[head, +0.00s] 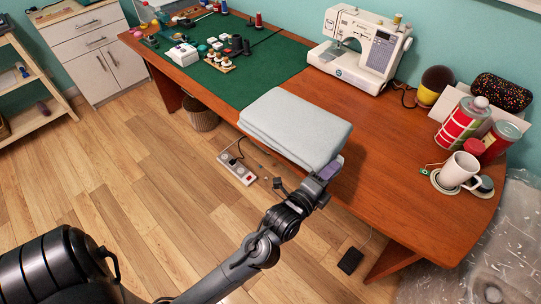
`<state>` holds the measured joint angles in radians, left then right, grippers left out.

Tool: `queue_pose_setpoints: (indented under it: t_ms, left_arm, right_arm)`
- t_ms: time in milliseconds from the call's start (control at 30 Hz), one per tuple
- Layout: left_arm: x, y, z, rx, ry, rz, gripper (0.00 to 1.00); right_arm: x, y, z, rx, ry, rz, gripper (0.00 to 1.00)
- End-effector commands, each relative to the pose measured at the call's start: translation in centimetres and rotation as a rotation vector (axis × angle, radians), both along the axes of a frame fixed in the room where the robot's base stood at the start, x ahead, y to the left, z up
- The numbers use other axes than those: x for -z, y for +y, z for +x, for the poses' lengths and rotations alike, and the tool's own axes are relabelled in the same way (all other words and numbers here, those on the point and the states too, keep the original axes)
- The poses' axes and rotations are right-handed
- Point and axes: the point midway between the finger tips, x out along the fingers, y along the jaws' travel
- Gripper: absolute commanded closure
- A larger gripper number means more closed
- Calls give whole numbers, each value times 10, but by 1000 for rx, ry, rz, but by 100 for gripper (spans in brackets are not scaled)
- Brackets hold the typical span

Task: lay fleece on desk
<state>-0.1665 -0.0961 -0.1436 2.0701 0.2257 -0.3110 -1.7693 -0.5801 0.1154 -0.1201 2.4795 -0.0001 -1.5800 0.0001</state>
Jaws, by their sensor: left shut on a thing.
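The fleece (294,128) is a folded, pale grey-blue stack in the head view. It is at the front edge of the wooden desk (372,145), over the right end of the green mat. My left gripper (326,172) is shut on the near right corner of the fleece. The fleece looks level, and its near edge reaches past the desk's front edge. I cannot tell whether its underside touches the desk. The gripper's fingertips are partly hidden by the fleece. My right gripper is not in view.
A white sewing machine (360,47) stands behind the fleece. A white mug (459,171) and red tins (463,122) stand at the right end. The green mat (262,72) holds thread spools and small boxes. A power strip (237,168) lies on the floor. Bare desk lies right of the fleece.

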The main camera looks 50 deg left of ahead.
Motion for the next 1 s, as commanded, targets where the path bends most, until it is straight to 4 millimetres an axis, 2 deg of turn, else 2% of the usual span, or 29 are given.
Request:
queue_pose_setpoints:
  t_ms: [167,400,600,867,1000]
  left_arm:
    - [19,24,-7,-4,1,5,100]
    - [48,71,-22,-3,1,6,100]
    - [64,98,-31,-2,0,3,100]
    - [71,109,-34,-1,-1,1,100]
    - [85,108,-34,-1,1,1,100]
  right_arm:
    - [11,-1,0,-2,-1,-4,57]
    - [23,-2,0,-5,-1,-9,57]
    - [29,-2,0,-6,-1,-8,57]
    - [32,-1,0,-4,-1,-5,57]
    - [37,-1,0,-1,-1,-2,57]
